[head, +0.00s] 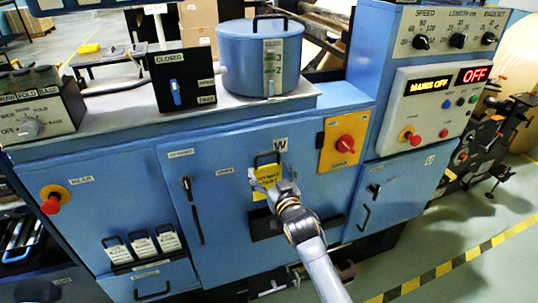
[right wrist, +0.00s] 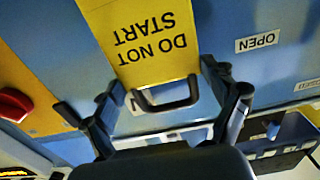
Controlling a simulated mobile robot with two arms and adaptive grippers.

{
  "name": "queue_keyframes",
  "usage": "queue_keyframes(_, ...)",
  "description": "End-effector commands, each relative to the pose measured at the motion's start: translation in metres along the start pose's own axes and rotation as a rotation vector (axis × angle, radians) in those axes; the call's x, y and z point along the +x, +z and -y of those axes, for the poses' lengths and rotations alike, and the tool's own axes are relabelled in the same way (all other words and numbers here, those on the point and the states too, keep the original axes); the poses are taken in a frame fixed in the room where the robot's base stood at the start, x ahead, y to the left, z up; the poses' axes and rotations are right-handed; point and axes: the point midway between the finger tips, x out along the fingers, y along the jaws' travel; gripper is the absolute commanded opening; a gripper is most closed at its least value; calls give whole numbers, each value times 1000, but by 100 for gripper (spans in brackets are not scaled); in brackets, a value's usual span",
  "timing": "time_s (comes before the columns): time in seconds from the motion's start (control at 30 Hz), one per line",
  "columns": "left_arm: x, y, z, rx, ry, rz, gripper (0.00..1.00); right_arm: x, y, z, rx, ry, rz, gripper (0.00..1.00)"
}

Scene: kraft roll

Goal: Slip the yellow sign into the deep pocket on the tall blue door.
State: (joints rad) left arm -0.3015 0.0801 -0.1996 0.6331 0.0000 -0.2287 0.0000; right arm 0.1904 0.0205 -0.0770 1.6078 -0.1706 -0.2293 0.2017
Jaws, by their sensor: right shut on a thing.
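The yellow sign (head: 262,173), with black lettering and a black handle, is upright against the front of the tall blue door (head: 222,235). In the right wrist view the sign (right wrist: 140,38) reads DO NOT START, upside down. My right gripper (head: 272,184) is shut on the sign, its fingers either side of the handle (right wrist: 168,98). The black deep pocket (head: 262,227) is on the door, just below the sign. My gripper and forearm hide part of the sign and the pocket's right part. I cannot tell whether the sign's lower edge touches the pocket. My left gripper is not in view.
A red knob on a yellow plate (head: 344,146) is right of the sign. A door handle (head: 191,205) is at the left. A blue pot (head: 258,60) stands on the counter above. Three tagged slots (head: 142,245) are at the lower left.

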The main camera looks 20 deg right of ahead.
Motion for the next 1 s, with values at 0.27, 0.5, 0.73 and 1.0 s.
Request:
queue_keyframes(0.27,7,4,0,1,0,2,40,2,6,0,0,0,-1,54)
queue_keyframes(0.5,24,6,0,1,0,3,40,2,24,0,-1,0,-1,54)
queue_keyframes(0.73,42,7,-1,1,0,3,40,2,42,0,-1,0,-1,54)
queue_keyframes(1.0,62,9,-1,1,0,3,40,2,64,0,-1,0,-1,54)
